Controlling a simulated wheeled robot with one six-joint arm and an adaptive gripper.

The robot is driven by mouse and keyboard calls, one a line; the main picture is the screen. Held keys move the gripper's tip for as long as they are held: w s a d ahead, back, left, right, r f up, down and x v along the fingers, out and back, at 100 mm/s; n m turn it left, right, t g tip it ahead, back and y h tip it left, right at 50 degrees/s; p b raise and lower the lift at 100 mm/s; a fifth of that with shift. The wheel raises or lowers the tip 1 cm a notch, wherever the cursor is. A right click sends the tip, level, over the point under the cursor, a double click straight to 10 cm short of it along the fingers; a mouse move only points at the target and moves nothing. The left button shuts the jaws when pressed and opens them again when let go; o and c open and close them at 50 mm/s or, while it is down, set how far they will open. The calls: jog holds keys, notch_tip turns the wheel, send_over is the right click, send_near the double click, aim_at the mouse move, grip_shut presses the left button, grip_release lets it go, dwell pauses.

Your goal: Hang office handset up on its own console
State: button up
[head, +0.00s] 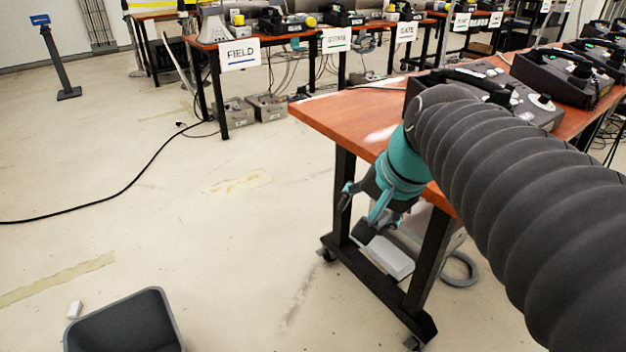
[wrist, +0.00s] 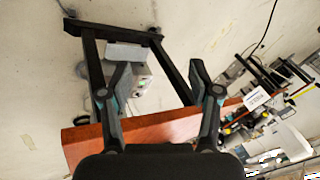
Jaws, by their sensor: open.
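My gripper (head: 356,212) hangs beside the end of the near wooden table, below its top, with teal parts and dark fingers. In the wrist view my gripper (wrist: 160,80) has its two fingers apart with nothing held between them. On the near table a grey console (head: 545,108) carries a black handset (head: 470,78), partly hidden behind my arm. Black phone consoles (head: 548,78) stand farther along that table. No office label is readable, so I cannot tell which handset or console is the office one.
The near table (head: 340,112) has black legs on casters, with a grey box beneath. Back tables carry phones and signs, among them FIELD (head: 239,54) and GATE (head: 406,32). A dark bin (head: 125,325) stands at the lower left. A cable (head: 120,198) crosses otherwise open floor.

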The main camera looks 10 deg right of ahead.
jog(key=s+a+f+n+h, duration=0.1)
jog(key=s+a+f+n, duration=0.1)
jog(key=s+f+n, duration=0.5)
jog(key=shift+s+a+n, duration=0.2)
jog(key=shift+a+n, duration=0.15)
jog(key=shift+n, duration=0.35)
dwell(1.4)
